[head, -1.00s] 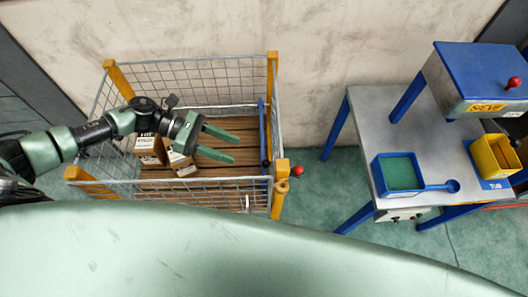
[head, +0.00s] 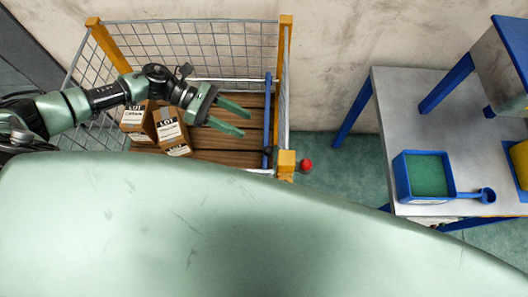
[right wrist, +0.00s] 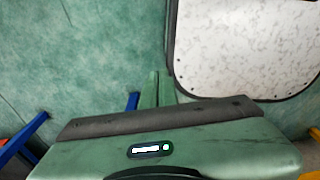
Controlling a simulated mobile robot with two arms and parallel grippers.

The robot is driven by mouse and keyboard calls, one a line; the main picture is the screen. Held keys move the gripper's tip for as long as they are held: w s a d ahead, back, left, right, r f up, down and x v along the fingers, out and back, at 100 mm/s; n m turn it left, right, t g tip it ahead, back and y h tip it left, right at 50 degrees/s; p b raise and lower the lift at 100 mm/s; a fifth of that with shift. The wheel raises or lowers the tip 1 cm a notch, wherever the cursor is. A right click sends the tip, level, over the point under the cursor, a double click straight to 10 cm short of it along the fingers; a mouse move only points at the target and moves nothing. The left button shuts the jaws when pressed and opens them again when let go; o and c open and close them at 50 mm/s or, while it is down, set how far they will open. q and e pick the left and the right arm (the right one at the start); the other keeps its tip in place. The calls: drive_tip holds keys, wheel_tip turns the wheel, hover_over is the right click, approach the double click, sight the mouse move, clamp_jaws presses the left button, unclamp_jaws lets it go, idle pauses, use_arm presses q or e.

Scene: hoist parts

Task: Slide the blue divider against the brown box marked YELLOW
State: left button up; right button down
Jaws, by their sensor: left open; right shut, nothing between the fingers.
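The blue divider (head: 267,122) stands upright near the right end of the wire cage (head: 283,88). Two brown boxes with white LOT labels sit at the cage's left: one at the left (head: 136,119) and one nearer the middle (head: 171,131). The small words under LOT are too blurred to read, so I cannot tell which is marked YELLOW. My left gripper (head: 239,121) is open and empty over the cage's slatted floor, between the boxes and the divider, its fingers pointing right toward the divider. My right gripper (right wrist: 157,88) is shut and empty, away from the cage.
Bare wooden slats (head: 222,150) lie between boxes and divider. A red knob (head: 305,165) is beside the cage's yellow corner post (head: 287,164). A metal table (head: 390,115) at right bears a blue tray (head: 424,177) with a green inside. Green floor lies between.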

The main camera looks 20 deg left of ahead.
use_arm(q)
wheel_tip(320, 180, down, 10)
drive_tip(key=b, duration=0.8)
drive_tip(key=p+x, duration=0.2)
drive_tip(key=x, duration=0.5)
drive_tip(key=shift+d+f, duration=0.25)
drive_tip(key=shift+d, duration=0.1)
use_arm(e)
wheel_tip(320, 180, down, 8)
drive_tip(key=w, duration=0.1)
drive_tip(key=shift+w, duration=0.15)
use_arm(q)
clamp_jaws()
